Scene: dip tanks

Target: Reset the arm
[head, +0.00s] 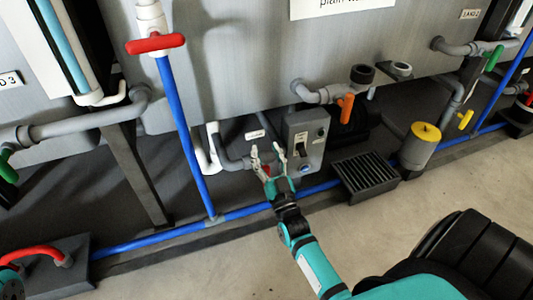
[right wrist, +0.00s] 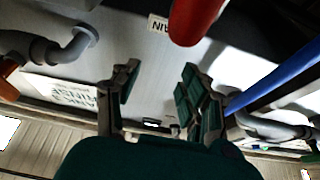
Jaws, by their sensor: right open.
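My right arm reaches up from the bottom of the head view. Its gripper (head: 267,152) is open, its fingertips spread in front of the tank base, just left of a grey control box (head: 306,138). Whether it touches the box cannot be told. In the right wrist view the two fingers of this gripper (right wrist: 158,78) stand apart with nothing between them. A red handle (right wrist: 196,18) shows beyond them at the top. My left gripper is not clearly seen.
A blue pipe (head: 185,130) with a red valve handle (head: 155,44) stands left of the gripper. An orange valve handle (head: 346,108), a black grate (head: 366,176) and a yellow-topped cylinder (head: 421,146) are to the right. A red curved handle (head: 38,253) lies lower left. Floor in front is clear.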

